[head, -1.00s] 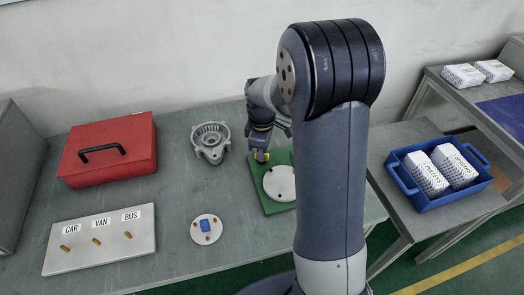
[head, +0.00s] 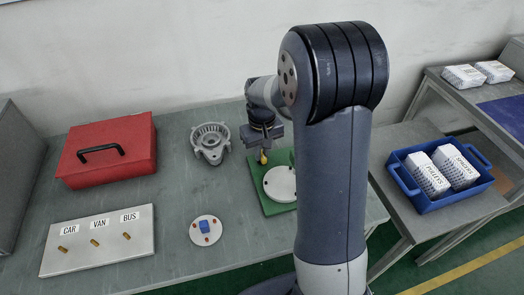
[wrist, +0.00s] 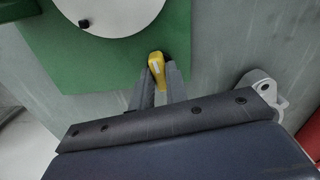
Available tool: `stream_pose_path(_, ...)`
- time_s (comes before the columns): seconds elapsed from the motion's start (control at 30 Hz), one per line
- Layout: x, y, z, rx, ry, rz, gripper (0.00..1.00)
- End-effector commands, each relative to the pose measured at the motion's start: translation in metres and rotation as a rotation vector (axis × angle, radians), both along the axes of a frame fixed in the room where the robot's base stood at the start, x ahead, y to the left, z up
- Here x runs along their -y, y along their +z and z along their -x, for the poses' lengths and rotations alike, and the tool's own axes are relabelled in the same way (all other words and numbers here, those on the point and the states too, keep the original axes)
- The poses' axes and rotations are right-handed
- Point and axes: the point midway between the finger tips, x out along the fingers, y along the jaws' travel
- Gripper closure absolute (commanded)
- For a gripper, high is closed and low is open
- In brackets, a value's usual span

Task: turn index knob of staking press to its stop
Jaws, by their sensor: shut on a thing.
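The staking press is a green plate (head: 276,207) with a white round disc (head: 280,183) on it. Its yellow index knob (head: 263,158) is at the plate's far left corner. In the wrist view the yellow knob (wrist: 157,72), with a pale line along its top, sits between the two grey fingers. My gripper (head: 263,150) comes down from above and is shut on the knob; its fingers also show in the wrist view (wrist: 158,84). My arm hides the right part of the plate in the head view.
A grey metal housing (head: 210,153) stands left of the press. A red case (head: 110,165), a board labelled CAR, VAN, BUS (head: 98,240) and a small round plate (head: 206,240) lie further left. A blue crate (head: 405,180) with boxes stands right.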

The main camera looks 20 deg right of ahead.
Motion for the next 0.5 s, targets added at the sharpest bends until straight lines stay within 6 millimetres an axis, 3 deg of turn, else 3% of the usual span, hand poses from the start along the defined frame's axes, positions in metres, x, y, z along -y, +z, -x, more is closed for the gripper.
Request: stream_pose_path(0.5, -0.0001, 0.0011, -0.001, 0.003, -0.18, 0.0, 1.0)
